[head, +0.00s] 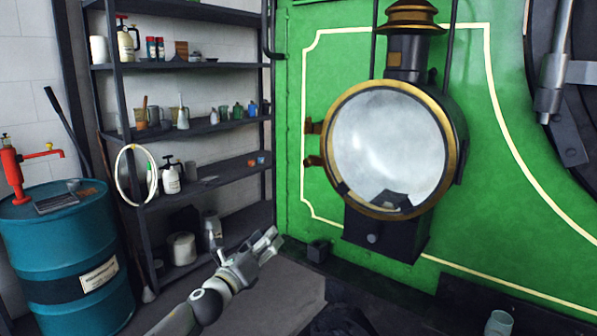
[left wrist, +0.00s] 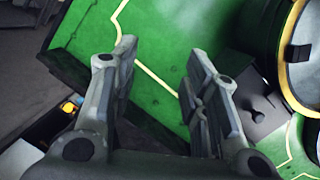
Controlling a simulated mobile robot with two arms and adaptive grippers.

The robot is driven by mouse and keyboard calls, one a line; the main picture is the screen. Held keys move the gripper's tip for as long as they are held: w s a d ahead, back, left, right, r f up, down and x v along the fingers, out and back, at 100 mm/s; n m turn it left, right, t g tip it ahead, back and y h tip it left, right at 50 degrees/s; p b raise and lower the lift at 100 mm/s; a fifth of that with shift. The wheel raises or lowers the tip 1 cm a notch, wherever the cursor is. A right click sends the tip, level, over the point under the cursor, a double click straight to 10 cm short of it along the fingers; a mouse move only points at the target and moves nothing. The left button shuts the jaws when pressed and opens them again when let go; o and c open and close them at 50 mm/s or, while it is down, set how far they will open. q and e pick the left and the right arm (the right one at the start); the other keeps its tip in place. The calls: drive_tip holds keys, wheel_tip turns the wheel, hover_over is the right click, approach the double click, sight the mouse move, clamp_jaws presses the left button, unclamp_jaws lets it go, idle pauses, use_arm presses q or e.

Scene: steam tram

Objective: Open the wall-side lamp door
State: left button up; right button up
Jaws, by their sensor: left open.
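The round lamp door (head: 388,140) has a brass rim and pale glass and looks shut against the dark lamp body on the green panel. Two hinge-like brackets (head: 313,144) stick out at its left edge. In the left wrist view, part of the lamp's brass rim (left wrist: 290,85) shows at the right edge, with a dark tab near it. My left gripper (head: 269,240) is below and left of the lamp, apart from it. Its fingers (left wrist: 155,90) are spread with nothing between them in the left wrist view. My right gripper does not show.
A dark box with a round knob (head: 372,239) sits under the lamp. Metal shelves (head: 200,128) with cans and bottles stand at the left, beside a blue drum (head: 70,262) with a red pump (head: 14,175). A glass tumbler (head: 499,322) stands at the lower right.

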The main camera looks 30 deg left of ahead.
sight(305, 164)
use_arm(q)
drive_tip(key=s+d+r+m+t+h, duration=0.1)
drive_tip(key=d+r+m+t+h, duration=0.2)
drive_tip(key=r, duration=0.5)
drive_tip(key=s+d+r+m+h, duration=0.1)
drive_tip(key=s+d+r+m, duration=0.15)
drive_tip(key=r+m, duration=0.35)
drive_tip(key=shift+n, duration=0.5)
drive_tip(key=p+x, duration=0.1)
drive_tip(key=x, duration=0.2)
drive_tip(key=p+x, duration=0.1)
drive_tip(key=x, duration=0.3)
drive_tip(key=r+p+x, duration=0.1)
drive_tip(key=p+x, duration=0.1)
drive_tip(key=x, duration=0.1)
drive_tip(key=shift+w+a+r, duration=0.1)
drive_tip(key=shift+w+r, duration=0.05)
drive_tip(key=shift+w+r+p, duration=0.15)
drive_tip(key=shift+w+p, duration=0.2)
drive_tip(key=shift+w, duration=0.4)
clamp_jaws()
